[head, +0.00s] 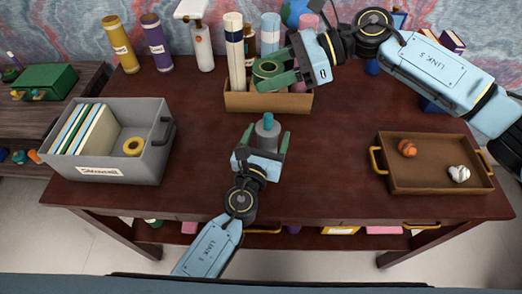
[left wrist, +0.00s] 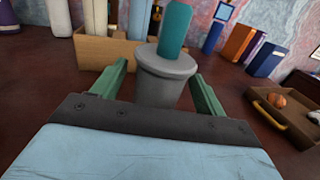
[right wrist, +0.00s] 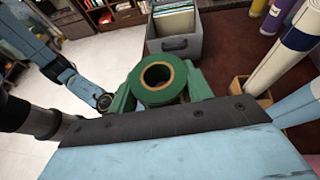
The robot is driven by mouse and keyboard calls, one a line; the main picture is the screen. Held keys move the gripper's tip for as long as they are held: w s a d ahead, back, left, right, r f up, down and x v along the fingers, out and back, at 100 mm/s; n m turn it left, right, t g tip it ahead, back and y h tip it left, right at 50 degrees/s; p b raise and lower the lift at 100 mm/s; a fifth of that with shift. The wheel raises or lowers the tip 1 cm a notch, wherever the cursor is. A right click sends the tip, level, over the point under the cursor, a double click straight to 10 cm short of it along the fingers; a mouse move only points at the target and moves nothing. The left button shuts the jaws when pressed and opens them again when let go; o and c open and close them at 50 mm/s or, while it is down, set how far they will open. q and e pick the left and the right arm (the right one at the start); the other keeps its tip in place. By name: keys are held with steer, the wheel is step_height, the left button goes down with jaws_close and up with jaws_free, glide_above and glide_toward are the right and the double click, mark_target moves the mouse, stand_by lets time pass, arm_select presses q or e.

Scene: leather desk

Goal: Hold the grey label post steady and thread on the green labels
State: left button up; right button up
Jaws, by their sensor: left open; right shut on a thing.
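The grey label post (head: 268,137) stands upright on the desk, a grey base with a teal upright part (head: 268,119). It also shows in the left wrist view (left wrist: 165,72). My left gripper (head: 262,140) is open, with its fingers on either side of the post's base; I cannot tell whether they touch it. My right gripper (head: 280,78) is shut on a green ring-shaped label (right wrist: 153,96), held above the wooden box behind the post. The right wrist view shows the ring's hole facing the camera. I see no other green label clearly.
The wooden box (head: 240,102) holds tall rolls at the back. A grey bin (head: 100,172) with folders and a yellow ring (head: 133,147) is at left. A brown tray (head: 430,185) with two crumpled balls is at right. Bare desk lies around the post.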

arm_select(q)
steer(key=shift+x, duration=0.95)
steer(key=c, duration=1.1)
arm_select(e)
steer(key=m+t, duration=0.1)
steer(key=t, duration=0.1)
glide_above(270, 114)
step_height(270, 114, down, 6)
